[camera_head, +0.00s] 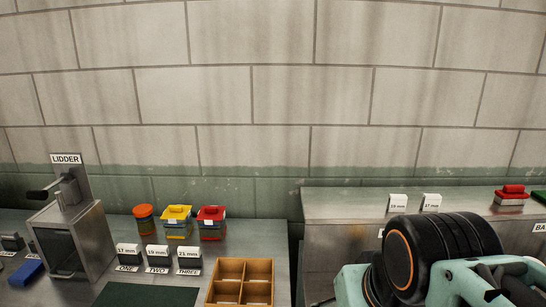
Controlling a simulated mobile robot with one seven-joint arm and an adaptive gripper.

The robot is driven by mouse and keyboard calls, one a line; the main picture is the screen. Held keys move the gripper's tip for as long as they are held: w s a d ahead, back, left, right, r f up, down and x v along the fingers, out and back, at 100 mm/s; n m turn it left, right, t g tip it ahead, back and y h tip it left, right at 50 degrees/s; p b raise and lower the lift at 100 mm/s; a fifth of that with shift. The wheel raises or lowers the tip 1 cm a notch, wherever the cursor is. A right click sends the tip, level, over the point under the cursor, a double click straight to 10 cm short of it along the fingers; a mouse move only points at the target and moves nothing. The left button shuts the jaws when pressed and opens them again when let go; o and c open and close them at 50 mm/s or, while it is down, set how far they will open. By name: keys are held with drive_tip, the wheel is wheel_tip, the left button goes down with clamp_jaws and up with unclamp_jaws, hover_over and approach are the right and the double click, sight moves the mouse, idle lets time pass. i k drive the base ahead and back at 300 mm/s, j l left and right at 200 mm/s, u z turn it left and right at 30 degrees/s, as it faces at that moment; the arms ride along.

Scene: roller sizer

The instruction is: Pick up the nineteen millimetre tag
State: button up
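A white tag reading "19 mm" (157,252) stands on the left bench in a dark holder marked TWO (158,268). A "17 mm" tag (127,251) in holder ONE is on its left, and a "21 mm" tag (188,253) in holder THREE is on its right. Two more white tags stand on the higher right counter. The left one (397,201) has small print that I cannot read surely; the right one (431,201) seems to read "17 mm". Part of my arm fills the lower right, but my gripper is out of view.
A metal machine labelled LIDDER (75,240) stands left of the tags. Behind them are yellow-lidded (177,219) and red-lidded (211,220) containers and an orange-topped jar (144,220). A wooden divided tray (241,281) and dark green mat (147,294) lie in front.

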sight(397, 202)
drive_tip(key=z, duration=0.7)
